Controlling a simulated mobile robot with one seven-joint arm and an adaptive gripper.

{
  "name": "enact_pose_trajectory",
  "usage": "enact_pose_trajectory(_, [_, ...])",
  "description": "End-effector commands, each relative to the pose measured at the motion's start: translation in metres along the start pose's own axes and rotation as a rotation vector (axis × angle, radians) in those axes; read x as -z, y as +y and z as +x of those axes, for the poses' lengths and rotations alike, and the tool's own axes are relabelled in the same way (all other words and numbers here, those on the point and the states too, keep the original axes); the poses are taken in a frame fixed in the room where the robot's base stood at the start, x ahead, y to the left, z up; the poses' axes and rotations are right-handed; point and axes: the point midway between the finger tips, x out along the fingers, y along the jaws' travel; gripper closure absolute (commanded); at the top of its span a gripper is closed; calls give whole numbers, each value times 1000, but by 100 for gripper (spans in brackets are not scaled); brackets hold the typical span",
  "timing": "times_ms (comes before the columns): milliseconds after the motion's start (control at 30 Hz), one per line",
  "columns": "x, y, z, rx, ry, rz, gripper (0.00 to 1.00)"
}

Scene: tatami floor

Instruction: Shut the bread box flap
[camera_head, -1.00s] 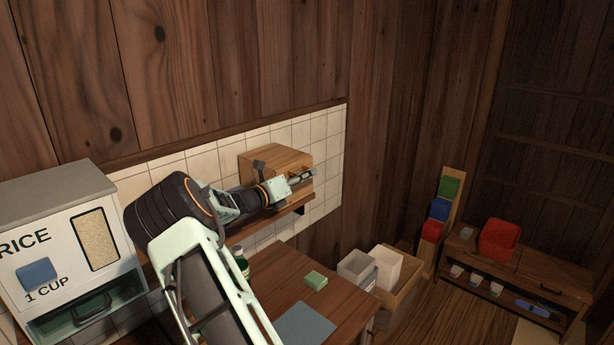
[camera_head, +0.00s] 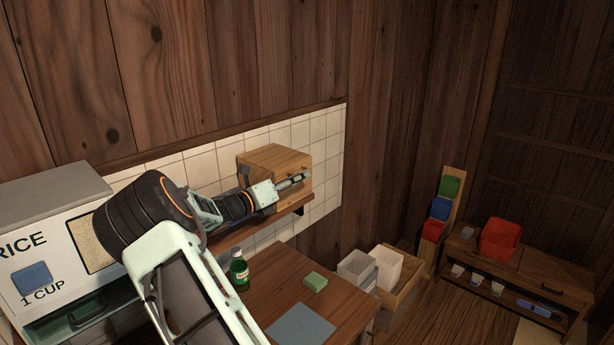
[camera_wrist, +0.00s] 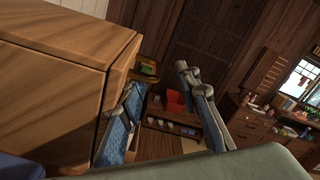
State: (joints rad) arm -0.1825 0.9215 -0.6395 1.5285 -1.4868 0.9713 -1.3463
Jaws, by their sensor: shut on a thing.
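The wooden bread box (camera_head: 265,160) sits on the wall shelf, and its top and side fill the left of the wrist view (camera_wrist: 50,90). Its flap (camera_head: 305,187) is at the right-hand front, upright and seemingly flush with the box; it shows narrowly in the wrist view (camera_wrist: 118,78). My gripper (camera_head: 304,177) is at that front, its fingers pointing right. In the wrist view my gripper (camera_wrist: 158,82) has one finger close along the flap and the other further right. The grip on the flap is not clearly visible.
A green bottle (camera_head: 239,270) and a green sponge (camera_head: 315,282) stand on the table below. The rice dispenser (camera_head: 50,235) is at left, beside my arm. White bins (camera_head: 388,268) and a low cabinet (camera_head: 540,275) are further right.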

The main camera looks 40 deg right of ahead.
Motion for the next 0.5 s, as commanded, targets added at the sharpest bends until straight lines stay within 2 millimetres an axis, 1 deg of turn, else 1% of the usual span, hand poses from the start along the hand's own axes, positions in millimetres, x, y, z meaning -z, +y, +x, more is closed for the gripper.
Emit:
enact_pose_trajectory(33, [-10,6,-21,-16,-15,7,76])
enact_pose_trajectory(200, [-6,6,-51,-16,-10,5,76])
enact_pose_trajectory(333, [-3,5,-63,-13,-5,1,76])
enact_pose_trajectory(500, [0,5,-68,-11,-1,-2,76])
